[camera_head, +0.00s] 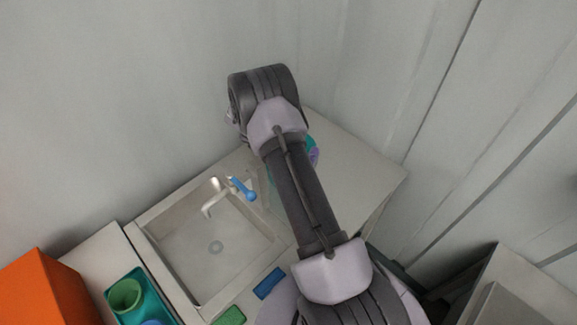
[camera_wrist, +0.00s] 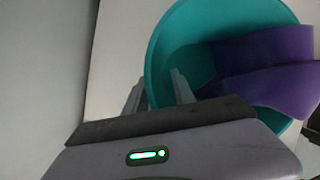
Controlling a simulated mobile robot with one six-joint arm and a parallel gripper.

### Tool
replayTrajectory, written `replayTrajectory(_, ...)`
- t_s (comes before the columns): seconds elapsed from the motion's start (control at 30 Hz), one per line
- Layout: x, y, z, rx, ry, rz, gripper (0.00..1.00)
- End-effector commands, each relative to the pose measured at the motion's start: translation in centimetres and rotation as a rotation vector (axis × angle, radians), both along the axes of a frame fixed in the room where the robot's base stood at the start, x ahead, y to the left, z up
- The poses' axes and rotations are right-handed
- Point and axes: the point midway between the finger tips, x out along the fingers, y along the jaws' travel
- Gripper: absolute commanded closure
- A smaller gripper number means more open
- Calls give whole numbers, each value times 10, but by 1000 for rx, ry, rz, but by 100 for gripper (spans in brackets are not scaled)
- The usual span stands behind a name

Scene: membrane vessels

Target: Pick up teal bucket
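The teal bucket (camera_wrist: 180,45) fills the upper right of the wrist view, seen from above, with purple curved pieces (camera_wrist: 265,60) in or across it. In the head view only slivers of the teal bucket (camera_head: 311,141) show beside my arm, on the counter right of the sink; the rest is hidden. My gripper (camera_wrist: 157,82) is open at the bucket's left rim. One finger appears outside the rim and the other over the inside. I cannot tell whether either touches the wall. The gripper is hidden behind my arm in the head view.
A sink (camera_head: 190,250) with a faucet and blue handle (camera_head: 242,189) lies left of the bucket. An orange box (camera_head: 45,290) and a teal tray (camera_head: 160,300) with a green cup (camera_head: 125,294) stand lower left. Walls rise close behind the counter (camera_head: 365,180).

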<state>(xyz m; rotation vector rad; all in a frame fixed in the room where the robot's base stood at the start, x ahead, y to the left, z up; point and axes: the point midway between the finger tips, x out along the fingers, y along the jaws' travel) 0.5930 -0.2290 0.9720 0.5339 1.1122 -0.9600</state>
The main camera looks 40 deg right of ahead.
Motion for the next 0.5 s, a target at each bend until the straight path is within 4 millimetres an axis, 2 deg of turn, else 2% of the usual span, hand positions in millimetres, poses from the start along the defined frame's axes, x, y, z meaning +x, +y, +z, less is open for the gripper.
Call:
replayTrajectory(0.03, 0, -3, -9, 0, 1, -1, 69)
replayTrajectory(0.1, 2, -6, -15, 0, 0, -1, 69)
replayTrajectory(0.33, 2, -7, -16, 1, -1, -1, 69)
replayTrajectory(0.5, 2, -7, -16, 1, -1, -1, 100)
